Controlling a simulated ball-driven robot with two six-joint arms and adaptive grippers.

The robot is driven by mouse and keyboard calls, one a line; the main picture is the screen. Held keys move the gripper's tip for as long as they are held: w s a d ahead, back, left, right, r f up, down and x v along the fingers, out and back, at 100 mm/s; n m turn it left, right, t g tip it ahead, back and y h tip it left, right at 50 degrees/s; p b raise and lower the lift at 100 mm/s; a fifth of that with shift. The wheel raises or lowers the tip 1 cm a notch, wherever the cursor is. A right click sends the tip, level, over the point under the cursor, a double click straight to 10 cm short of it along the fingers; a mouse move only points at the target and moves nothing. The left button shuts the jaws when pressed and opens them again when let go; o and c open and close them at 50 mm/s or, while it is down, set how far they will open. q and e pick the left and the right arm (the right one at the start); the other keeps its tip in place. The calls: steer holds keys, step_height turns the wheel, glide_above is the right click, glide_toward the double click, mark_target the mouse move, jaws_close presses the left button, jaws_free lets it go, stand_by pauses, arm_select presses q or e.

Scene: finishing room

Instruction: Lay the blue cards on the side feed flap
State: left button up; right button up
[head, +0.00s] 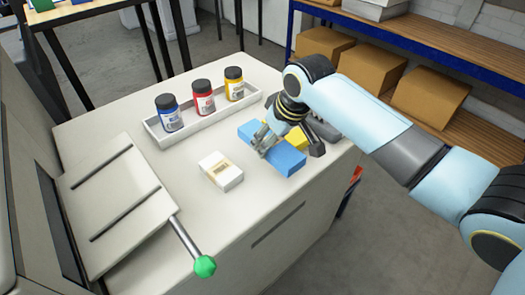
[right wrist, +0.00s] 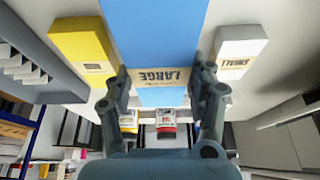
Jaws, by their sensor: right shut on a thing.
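The blue cards (head: 286,158) are a long blue pack on the right part of the white cabinet top. In the right wrist view the pack (right wrist: 165,30) carries a band reading LARGE. My right gripper (head: 265,142) comes down over its middle, with a finger on each long side. In the wrist view the gripper (right wrist: 160,92) is closed on the pack. I cannot tell whether the pack is lifted. The side feed flap (head: 112,193), a pale plate with two dark rails, is at the left and bare. My left gripper is out of view.
A white pack (head: 222,171) lies left of the blue cards, and a yellow pack (head: 297,137) close behind them. A white tray (head: 154,127) with blue, red and yellow bottles stands at the back. A green-knobbed lever (head: 204,266) sticks out by the flap.

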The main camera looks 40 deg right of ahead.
steer(key=shift+w+a+f, duration=0.5)
steer(key=shift+w+f, duration=0.3)
steer(key=shift+f, duration=0.1)
step_height(320, 180, down, 3)
steer(key=shift+r, duration=0.2)
steer(key=shift+f, duration=0.45)
steer(key=o, duration=1.5)
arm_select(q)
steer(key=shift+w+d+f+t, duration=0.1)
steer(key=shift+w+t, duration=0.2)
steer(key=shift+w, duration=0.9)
